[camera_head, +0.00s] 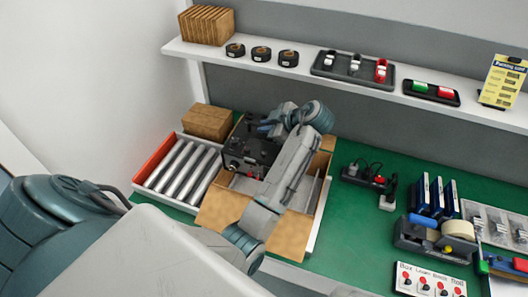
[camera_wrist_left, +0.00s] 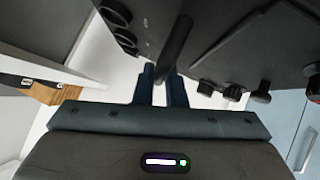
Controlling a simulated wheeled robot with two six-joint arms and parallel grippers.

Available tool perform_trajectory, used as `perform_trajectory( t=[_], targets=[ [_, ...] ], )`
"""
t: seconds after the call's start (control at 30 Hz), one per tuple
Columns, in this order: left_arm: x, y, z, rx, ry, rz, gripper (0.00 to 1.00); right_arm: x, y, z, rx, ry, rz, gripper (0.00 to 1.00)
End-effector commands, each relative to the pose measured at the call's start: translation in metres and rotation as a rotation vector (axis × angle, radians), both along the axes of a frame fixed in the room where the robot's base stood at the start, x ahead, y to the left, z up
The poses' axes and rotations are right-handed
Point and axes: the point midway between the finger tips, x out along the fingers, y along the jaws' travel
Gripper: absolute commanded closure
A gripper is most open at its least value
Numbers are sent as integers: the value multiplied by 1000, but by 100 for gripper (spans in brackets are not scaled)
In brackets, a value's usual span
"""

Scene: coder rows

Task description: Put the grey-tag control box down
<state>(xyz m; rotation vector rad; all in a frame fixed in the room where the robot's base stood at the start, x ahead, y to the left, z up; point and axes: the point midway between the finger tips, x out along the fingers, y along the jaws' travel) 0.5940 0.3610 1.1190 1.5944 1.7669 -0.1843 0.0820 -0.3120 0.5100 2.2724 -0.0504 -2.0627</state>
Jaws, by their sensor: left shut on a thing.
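A black control box (camera_head: 248,152) with knobs on its face hangs at my left gripper (camera_head: 268,127), over the back left part of an open cardboard carton (camera_head: 289,236). My left gripper is shut on the box's handle. In the left wrist view the fingers (camera_wrist_left: 163,84) close around the dark handle bar (camera_wrist_left: 176,48), with the box's dark body (camera_wrist_left: 245,45) beyond. I cannot make out a grey tag. My left forearm hides much of the carton's inside, and I cannot tell whether the box touches it. My right gripper is not in view.
A red-and-white bin (camera_head: 152,161) with metal tubes stands left of the carton, a brown block (camera_head: 207,121) behind it. A loaded shelf (camera_head: 300,72) runs above the back. A power strip (camera_head: 366,178) and tape dispenser (camera_head: 432,240) lie right; green bench (camera_head: 345,225) between is clear.

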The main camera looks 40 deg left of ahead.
Motion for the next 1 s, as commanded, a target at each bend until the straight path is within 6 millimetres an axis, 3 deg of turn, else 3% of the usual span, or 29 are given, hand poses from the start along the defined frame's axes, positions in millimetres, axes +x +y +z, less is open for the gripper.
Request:
perform_trajectory(
  t=[0.13,0.5,1.0],
  targets=[
    [0,1,-19,4,0,-1,100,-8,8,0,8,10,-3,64],
    [0,1,-99,3,-3,-1,100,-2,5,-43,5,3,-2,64],
    [0,1,-135,5,-5,-1,100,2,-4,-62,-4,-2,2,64]
  ],
)
